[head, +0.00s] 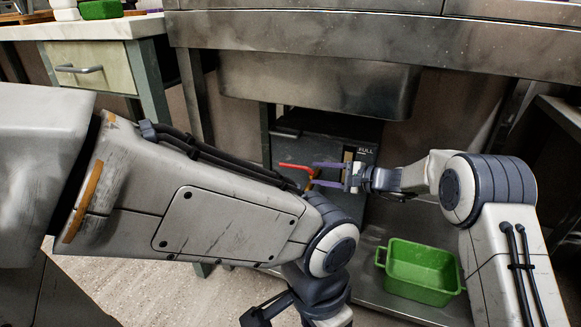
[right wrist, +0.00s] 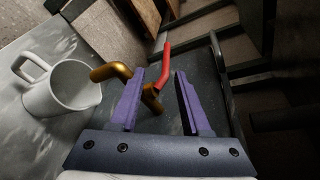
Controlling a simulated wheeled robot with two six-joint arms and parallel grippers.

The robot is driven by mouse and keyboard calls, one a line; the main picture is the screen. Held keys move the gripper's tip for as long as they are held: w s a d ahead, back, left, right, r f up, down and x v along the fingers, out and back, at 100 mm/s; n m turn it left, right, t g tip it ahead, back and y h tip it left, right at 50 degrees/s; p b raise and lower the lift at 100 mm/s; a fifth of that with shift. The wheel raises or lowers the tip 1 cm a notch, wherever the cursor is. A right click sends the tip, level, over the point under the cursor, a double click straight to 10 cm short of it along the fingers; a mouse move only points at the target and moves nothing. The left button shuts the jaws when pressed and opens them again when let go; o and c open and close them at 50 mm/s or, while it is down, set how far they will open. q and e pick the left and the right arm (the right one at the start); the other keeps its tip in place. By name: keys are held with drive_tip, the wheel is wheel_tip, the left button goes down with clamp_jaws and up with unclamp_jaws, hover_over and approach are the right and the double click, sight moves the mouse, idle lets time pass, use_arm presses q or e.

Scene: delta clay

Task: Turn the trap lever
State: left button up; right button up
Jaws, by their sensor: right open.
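The trap lever (head: 295,167) is a red bent handle on a brass tap at the front of the dark trap box (head: 365,130) under the sink. In the right wrist view the red lever (right wrist: 163,66) shows between the fingertips, with the brass spout (right wrist: 112,71) to its left. My right gripper (head: 317,174), with purple fingers, is open beside the lever and tap; it also shows open in the wrist view (right wrist: 160,78). I cannot tell whether a finger touches the lever.
A white jug (right wrist: 60,87) stands at the spout's end in the wrist view. A green tub (head: 420,272) sits on the low metal shelf (head: 375,295). The metal sink (head: 320,85) hangs above the box. A drawer table (head: 90,68) stands at upper left.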

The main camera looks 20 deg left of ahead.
sight(294, 167)
drive_tip(key=b+x, duration=0.1)
drive_tip(key=x, duration=0.2)
drive_tip(key=b+x, duration=0.2)
drive_tip(key=x, duration=0.1)
drive_tip(key=b+x, duration=0.2)
drive_tip(key=x, duration=0.1)
drive_tip(key=shift+w+a+r, duration=0.25)
drive_tip(key=shift+w+a, duration=0.1)
drive_tip(key=shift+a, duration=0.05)
drive_tip(key=shift+w+a+b, duration=0.2)
drive_tip(key=shift+a+b, duration=0.1)
drive_tip(key=shift+a, duration=0.35)
clamp_jaws()
drive_tip(key=shift+d, duration=0.1)
idle(0.4)
